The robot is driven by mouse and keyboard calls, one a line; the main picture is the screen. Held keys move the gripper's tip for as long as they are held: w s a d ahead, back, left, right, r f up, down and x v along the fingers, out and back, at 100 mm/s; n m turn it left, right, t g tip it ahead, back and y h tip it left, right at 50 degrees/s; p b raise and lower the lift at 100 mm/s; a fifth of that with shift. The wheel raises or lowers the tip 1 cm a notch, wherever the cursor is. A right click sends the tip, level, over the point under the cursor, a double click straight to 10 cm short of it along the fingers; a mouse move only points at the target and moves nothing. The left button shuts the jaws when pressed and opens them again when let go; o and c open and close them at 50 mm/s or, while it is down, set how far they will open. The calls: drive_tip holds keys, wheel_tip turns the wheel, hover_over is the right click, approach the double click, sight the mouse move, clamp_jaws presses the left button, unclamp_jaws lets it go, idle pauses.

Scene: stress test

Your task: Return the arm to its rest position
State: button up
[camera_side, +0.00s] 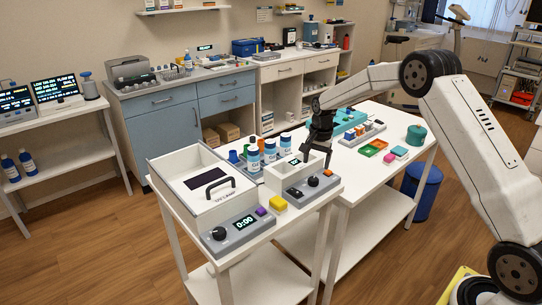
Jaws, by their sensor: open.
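My gripper (318,152) is in the middle of the view at the end of my raised arm. It points down over the white table, beside the small white open-topped device (290,172). Its jaws are open and look empty, though they are small and dark at this distance. The bottles stand to its left, apart from it as far as I can tell.
A white box with a handle (165,168) and a timer panel (240,228) stand at the front left. Several labelled bottles (254,158) stand close together near my gripper. A teal tub (416,135), coloured trays (373,147) and a pink block (390,158) lie to the right.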

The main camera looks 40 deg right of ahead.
drive_tip(key=shift+r, duration=0.6)
drive_tip(key=shift+s+a+r+n, duration=0.2)
drive_tip(key=shift+s+a+n, duration=0.15)
drive_tip(key=shift+a, duration=0.15)
drive_tip(key=s+a+n, duration=0.4)
drive_tip(key=s+a, duration=0.1)
drive_tip(key=s, duration=0.3)
drive_tip(key=s+a+n+t, duration=0.1)
drive_tip(key=s+a+n, duration=0.3)
drive_tip(key=s, duration=0.4)
drive_tip(key=s+a+r+n+t, duration=0.1)
drive_tip(key=s+a+n, duration=0.3)
drive_tip(key=s, duration=0.5)
drive_tip(key=shift+a+n, duration=0.35)
drive_tip(key=shift+a, duration=0.85)
drive_tip(key=shift+r, duration=0.1)
drive_tip(key=shift+c, duration=0.2)
